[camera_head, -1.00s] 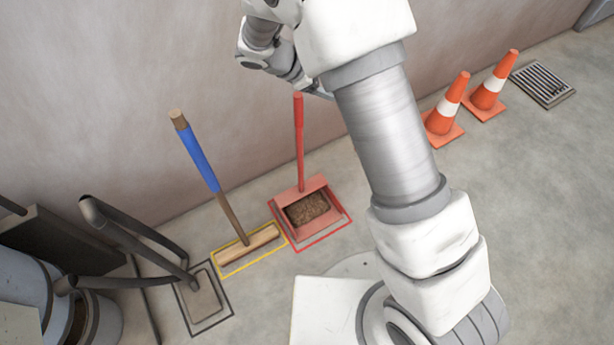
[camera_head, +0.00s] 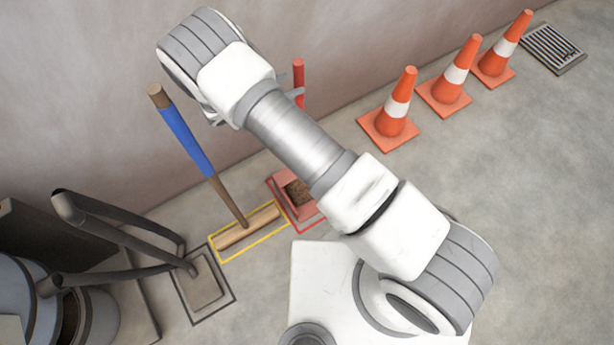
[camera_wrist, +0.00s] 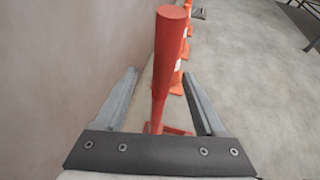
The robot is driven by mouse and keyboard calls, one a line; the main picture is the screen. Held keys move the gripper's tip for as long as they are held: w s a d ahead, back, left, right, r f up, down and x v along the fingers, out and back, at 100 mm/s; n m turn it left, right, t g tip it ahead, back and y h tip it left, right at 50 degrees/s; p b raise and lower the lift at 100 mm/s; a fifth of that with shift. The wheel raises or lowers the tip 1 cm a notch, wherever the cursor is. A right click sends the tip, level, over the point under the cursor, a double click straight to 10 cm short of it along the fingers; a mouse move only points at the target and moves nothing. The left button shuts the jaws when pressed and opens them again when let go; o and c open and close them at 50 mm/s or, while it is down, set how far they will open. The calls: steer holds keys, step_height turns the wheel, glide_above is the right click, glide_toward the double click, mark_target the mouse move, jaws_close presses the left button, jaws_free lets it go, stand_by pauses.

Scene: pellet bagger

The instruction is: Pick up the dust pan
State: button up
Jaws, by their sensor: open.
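The dust pan (camera_head: 282,188) is red with a long upright red handle (camera_head: 299,82). It stands on the floor by the wall with brown debris in its pan, inside a red floor outline. My arm hides part of the pan and the middle of the handle in the head view. In the wrist view the red handle (camera_wrist: 168,65) rises between the two fingers of my gripper (camera_wrist: 162,95), which is open. The fingers lie on either side of the handle with gaps showing. In the head view my gripper is mostly hidden behind my arm.
A broom (camera_head: 187,132) with a blue grip stands left of the dust pan in a yellow outline. Dark pipework (camera_head: 120,225) is at the lower left. Orange cones (camera_head: 396,105) stand along the wall at right, near a floor grate (camera_head: 553,48). The right floor is clear.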

steer(key=b+x, duration=0.1)
steer(key=x, duration=0.5)
steer(key=shift+w+d, duration=0.15)
steer(key=shift+d, duration=0.35)
steer(key=shift+r, duration=0.1)
jaws_close()
